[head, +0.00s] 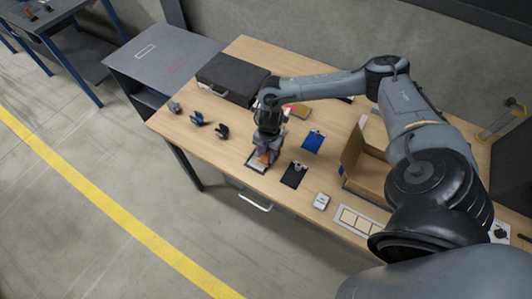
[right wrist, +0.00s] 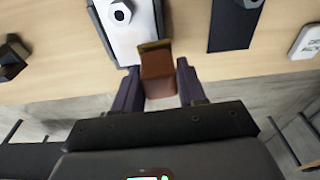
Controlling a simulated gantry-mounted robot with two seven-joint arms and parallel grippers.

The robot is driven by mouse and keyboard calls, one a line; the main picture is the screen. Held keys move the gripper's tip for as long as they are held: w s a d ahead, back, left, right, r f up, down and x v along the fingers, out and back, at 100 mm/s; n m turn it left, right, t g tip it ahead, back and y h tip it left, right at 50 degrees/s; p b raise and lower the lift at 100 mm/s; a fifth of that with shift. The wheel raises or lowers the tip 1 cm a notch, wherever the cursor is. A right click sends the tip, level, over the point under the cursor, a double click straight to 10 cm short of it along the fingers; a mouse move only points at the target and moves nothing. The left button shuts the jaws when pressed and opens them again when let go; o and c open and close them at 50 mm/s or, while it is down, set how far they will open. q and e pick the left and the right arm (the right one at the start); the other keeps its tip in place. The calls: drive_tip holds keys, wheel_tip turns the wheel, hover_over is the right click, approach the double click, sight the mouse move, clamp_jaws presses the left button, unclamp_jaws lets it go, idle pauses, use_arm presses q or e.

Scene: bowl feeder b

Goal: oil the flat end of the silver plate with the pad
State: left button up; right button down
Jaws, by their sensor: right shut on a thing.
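The silver plate (right wrist: 128,38) lies flat in a dark-edged holder near the table's front edge, with a hexagonal piece with a round hole on it. In the head view the plate (head: 254,162) is partly hidden by my right gripper. My right gripper (right wrist: 159,88) is shut on the brown pad (right wrist: 158,72), a block with a dark yellowish strip along its front. The pad's front overlaps the near end of the plate in the wrist view; I cannot tell whether they touch. In the head view my right gripper (head: 266,157) points down over the plate. My left gripper is not in view.
A black clipboard (head: 294,175), a blue clipboard (head: 313,141) and a small white box (head: 321,201) lie to the right. An open cardboard box (head: 366,168) stands beyond them. Small dark parts (head: 197,118) sit left, before a black case (head: 230,79).

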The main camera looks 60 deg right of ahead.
drive_tip(key=shift+w+r+p, duration=0.15)
drive_tip(key=shift+r+p, duration=1.6)
drive_tip(key=shift+r, duration=0.3)
